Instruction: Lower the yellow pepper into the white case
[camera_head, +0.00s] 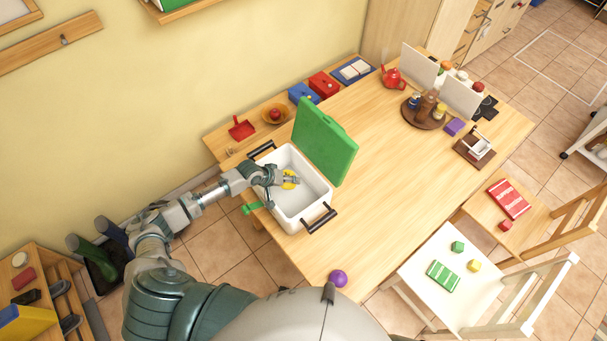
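The white case (316,186) stands open on the wooden table, with its green lid (325,142) raised on the far side. My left gripper (291,180) reaches in from the left over the case's near left wall. The yellow pepper (288,186) is at its fingers, showing on both sides of them, and the fingers look closed on it. Pepper and fingertips appear within the case opening; I cannot tell how far they are above its floor. My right gripper is out of view.
Black handles (319,219) stick out from the case's ends. A purple ball (338,278) lies at the table's near edge. A wooden bowl (275,115), red boxes (323,85) and a turntable with bottles (424,111) stand farther back. The table right of the case is clear.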

